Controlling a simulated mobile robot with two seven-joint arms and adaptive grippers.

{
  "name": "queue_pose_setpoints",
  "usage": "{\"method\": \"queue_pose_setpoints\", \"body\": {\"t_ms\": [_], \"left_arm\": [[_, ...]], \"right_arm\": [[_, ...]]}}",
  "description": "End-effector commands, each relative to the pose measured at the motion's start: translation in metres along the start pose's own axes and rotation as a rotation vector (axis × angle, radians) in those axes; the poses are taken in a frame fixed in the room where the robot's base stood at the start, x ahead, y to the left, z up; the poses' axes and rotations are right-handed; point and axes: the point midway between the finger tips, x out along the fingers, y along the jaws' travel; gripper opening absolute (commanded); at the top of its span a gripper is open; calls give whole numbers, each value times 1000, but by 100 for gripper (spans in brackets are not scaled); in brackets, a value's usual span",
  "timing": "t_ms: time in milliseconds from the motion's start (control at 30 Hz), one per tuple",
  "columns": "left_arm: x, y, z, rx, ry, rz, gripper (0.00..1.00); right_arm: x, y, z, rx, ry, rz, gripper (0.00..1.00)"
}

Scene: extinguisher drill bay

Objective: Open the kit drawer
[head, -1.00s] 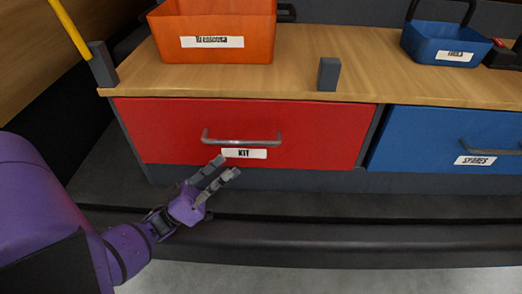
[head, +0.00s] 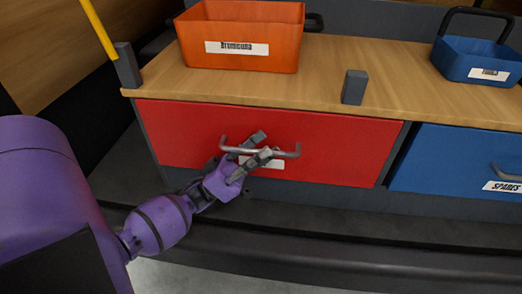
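The red kit drawer (head: 345,150) sits under the wooden counter, and its front looks flush with the cabinet. Its grey bar handle (head: 284,154) runs across the middle of the front, above a white label (head: 275,164) that my gripper partly covers. My purple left arm reaches in from the left. I cannot tell whether the fingers touch the bar. My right gripper is not in view.
A blue drawer (head: 450,165) labelled SPARES is to the right. On the counter (head: 330,70) stand an orange bin (head: 240,30), a blue tool tray (head: 470,58) and a small grey block (head: 354,87). A dark ledge runs below the drawers.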

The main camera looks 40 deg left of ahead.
Motion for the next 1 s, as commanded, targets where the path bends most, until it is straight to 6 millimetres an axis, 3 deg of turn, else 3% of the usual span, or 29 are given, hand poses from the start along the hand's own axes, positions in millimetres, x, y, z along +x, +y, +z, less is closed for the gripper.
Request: {"method": "queue_pose_setpoints", "body": {"t_ms": [133,300,767,1000], "left_arm": [[0,0,0,0,0,0,18],[0,0,0,0,0,0,0],[-1,4,1,-2,0,0,0],[-4,35,4,-4,-1,0,0]], "right_arm": [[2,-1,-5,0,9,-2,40],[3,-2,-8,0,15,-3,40],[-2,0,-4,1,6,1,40],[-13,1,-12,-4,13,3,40]]}}
